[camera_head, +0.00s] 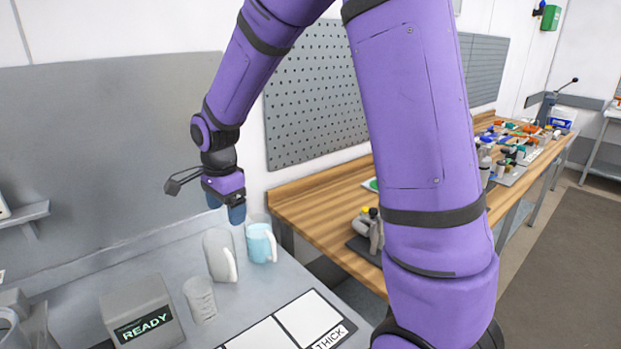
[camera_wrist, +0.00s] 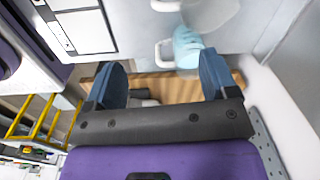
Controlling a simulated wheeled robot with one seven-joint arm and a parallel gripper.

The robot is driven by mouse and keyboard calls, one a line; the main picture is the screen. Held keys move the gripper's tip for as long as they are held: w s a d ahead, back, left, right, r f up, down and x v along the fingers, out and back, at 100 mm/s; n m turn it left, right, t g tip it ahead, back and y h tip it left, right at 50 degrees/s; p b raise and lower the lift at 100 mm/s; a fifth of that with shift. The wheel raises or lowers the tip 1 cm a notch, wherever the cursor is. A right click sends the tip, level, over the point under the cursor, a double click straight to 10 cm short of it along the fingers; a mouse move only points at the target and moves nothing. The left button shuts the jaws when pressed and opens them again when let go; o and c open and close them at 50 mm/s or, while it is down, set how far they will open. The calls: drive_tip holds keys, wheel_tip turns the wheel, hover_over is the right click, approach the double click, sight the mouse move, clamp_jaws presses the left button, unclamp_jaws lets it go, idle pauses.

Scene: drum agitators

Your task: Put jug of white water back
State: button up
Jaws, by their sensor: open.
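A jug with pale blue-white liquid (camera_head: 261,245) stands upright on the grey counter, near its right end. A greyish translucent jug (camera_head: 220,256) stands just left of it; I cannot tell its contents. Both have white handles. My gripper (camera_head: 226,208) is open and empty, above and slightly behind the two jugs, apart from them as far as I can tell. In the wrist view, the pale blue jug (camera_wrist: 188,47) shows beyond the fingertips, nearer the right finger. The other jug (camera_wrist: 208,12) is partly cut off at the top edge.
A clear ribbed beaker (camera_head: 200,300) and a grey box reading READY (camera_head: 144,312) stand left on the counter. A white panel with black borders, marked THICK (camera_head: 310,320), lies in front. A wooden bench (camera_head: 310,205) with tools stands right. A grey wall panel rises behind.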

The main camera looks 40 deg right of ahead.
drive_tip(key=s+d+r+n+t, duration=0.3)
drive_tip(key=s+r+n, duration=0.5)
drive_tip(key=s+r, duration=0.45)
drive_tip(key=s+d+r+n+t, duration=0.1)
drive_tip(key=s+r+n, duration=0.1)
drive_tip(key=s+n, duration=0.2)
drive_tip(key=s+d+r+n, duration=0.1)
drive_tip(key=s+n, duration=0.3)
drive_tip(key=s, duration=0.6)
drive_tip(key=shift+d+r+t, duration=0.2)
drive_tip(key=shift+r+t, duration=0.2)
drive_tip(key=shift+r, duration=0.1)
